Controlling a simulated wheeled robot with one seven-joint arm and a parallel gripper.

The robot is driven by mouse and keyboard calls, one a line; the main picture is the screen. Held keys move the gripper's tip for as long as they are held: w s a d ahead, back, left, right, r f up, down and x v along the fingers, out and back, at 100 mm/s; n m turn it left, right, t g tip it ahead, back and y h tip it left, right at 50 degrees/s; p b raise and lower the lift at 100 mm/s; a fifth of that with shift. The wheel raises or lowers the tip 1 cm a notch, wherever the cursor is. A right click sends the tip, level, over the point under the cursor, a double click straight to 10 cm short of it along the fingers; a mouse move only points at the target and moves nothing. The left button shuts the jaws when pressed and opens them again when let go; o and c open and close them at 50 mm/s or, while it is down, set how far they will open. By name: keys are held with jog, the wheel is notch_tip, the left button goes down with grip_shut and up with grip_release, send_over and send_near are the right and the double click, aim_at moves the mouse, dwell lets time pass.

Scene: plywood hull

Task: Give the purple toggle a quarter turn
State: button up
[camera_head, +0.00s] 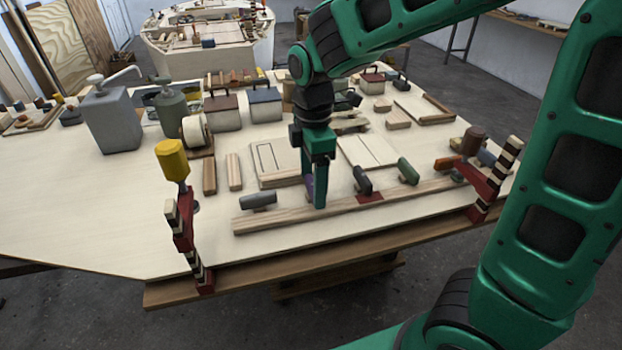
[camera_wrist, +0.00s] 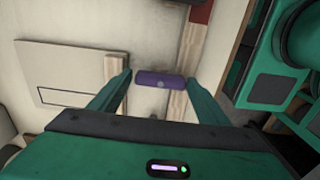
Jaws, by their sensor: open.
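The purple toggle (camera_wrist: 161,79) is a short rounded bar. In the wrist view it lies crosswise between the two green fingers of my gripper (camera_wrist: 146,85), with its long side running from one finger toward the other. In the head view only a small purple part of the toggle (camera_head: 309,187) shows beside a finger. My gripper (camera_head: 315,197) points down at the wooden strip (camera_head: 274,220) that carries the toggles. Its fingers are apart, one near each end of the toggle. I cannot tell whether they touch it.
On the same strip, a grey toggle (camera_head: 258,201) sits to the left. A dark toggle (camera_head: 363,181) and a green toggle (camera_head: 408,171) sit to the right. Red clamps stand at the table's front edge, one with a yellow knob (camera_head: 172,160).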

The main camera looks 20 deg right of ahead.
jog(key=c, duration=0.8)
jog(key=shift+m, duration=0.4)
jog(key=m, duration=0.3)
jog(key=shift+w+r+m, duration=0.1)
jog(key=shift+m, duration=0.3)
jog(key=m, duration=0.4)
jog(key=shift+m, duration=0.3)
jog(key=m, duration=0.4)
jog(key=shift+w, duration=0.1)
jog(key=shift+m, duration=2)
